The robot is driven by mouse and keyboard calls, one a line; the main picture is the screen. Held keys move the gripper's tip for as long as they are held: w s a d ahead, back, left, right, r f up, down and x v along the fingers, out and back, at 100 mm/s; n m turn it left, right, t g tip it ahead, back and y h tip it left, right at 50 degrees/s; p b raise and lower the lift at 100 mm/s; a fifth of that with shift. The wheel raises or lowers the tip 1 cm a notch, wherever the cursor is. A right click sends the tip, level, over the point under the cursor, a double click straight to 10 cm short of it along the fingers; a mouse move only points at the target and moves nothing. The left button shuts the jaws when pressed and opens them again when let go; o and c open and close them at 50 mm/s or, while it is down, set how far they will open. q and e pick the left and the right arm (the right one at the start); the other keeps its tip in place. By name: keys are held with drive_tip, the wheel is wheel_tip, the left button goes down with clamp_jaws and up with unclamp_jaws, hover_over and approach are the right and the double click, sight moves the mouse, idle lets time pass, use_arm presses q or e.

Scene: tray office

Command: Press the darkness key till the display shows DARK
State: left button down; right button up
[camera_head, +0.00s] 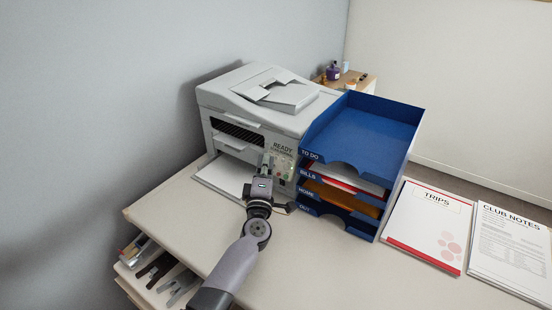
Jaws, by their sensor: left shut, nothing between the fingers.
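A grey-white printer (262,108) stands at the back of the desk. Its display (283,148) reads READY, with smaller text below that is too small to read. My left gripper (266,160) is shut and empty, in front of the key panel just left of and below the display. It hides part of the panel, so I cannot tell which key is the darkness key or whether the fingertips touch one. My right gripper is not in view.
A blue tray stack (362,138) labelled TO DO, BILLS, HOME and more stands close on the printer's right. Booklets TRIPS (431,222) and CLUB NOTES (511,250) lie further right. An open drawer (150,270) is at lower left. The desk front is clear.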

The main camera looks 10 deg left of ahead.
use_arm(q)
drive_tip(key=shift+w, duration=0.1)
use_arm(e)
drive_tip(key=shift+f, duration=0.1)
use_arm(q)
drive_tip(key=shift+w+d+f, duration=0.15)
drive_tip(key=shift+w, duration=0.15)
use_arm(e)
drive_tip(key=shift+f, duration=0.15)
use_arm(q)
drive_tip(key=shift+b, duration=0.3)
drive_tip(key=shift+w+f, duration=0.15)
drive_tip(key=shift+w, duration=0.15)
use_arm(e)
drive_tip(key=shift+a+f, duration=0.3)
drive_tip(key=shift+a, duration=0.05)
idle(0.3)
use_arm(q)
drive_tip(key=shift+s+r+p, duration=0.3)
drive_tip(key=shift+s+p, duration=0.2)
drive_tip(key=shift+s, duration=0.2)
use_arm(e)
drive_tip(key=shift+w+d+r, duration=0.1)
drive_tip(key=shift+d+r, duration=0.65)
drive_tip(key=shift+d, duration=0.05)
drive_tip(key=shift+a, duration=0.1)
